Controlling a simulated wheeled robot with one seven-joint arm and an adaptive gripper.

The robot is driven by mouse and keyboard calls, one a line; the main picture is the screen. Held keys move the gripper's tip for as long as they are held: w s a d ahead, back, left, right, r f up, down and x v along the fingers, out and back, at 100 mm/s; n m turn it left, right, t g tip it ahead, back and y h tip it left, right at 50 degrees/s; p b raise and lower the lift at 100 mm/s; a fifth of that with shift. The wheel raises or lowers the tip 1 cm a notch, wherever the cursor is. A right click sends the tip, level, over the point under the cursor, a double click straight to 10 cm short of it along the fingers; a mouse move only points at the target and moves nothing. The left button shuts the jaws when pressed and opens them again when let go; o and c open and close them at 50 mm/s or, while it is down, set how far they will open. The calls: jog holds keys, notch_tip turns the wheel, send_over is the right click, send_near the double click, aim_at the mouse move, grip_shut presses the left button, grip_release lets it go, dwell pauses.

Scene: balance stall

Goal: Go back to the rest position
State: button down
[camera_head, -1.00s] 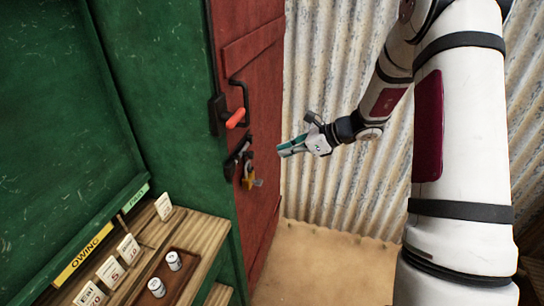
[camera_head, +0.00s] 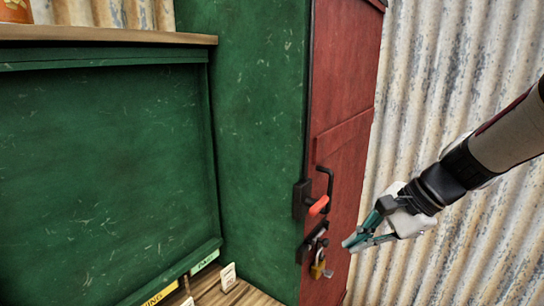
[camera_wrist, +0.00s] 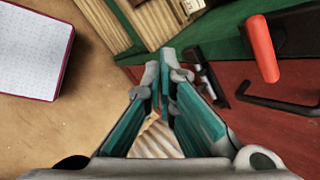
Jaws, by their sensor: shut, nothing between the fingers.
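My gripper (camera_head: 358,240) is at the right of the head view, close to the lower part of a red door (camera_head: 340,140). It is shut and empty; its teal fingers also show in the wrist view (camera_wrist: 163,65). The door has a black handle with a red grip (camera_head: 318,205), which also shows at the upper right of the wrist view (camera_wrist: 262,48). Below it are a dark hasp and a brass padlock (camera_head: 318,268). In the head view the fingertips point toward the padlock and appear apart from it.
A green cabinet (camera_head: 250,110) and a green board (camera_head: 110,180) fill the left. A wooden counter (camera_head: 235,294) with a white card (camera_head: 228,276) is at the bottom. A corrugated wall (camera_head: 430,90) stands behind my arm. A white dotted panel (camera_wrist: 32,50) lies over the sandy floor (camera_wrist: 60,130).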

jog(key=s+d+r+n+t+h, duration=0.1)
jog(key=s+r+n+h, duration=0.2)
jog(key=s+n, duration=0.3)
jog(key=s+d+r+n+t+h, duration=0.1)
jog(key=s+r+n+h, duration=0.2)
jog(key=s+n, duration=0.4)
jog(key=s+r, duration=0.1)
jog(key=s, duration=0.3)
jog(key=shift+s, duration=0.35)
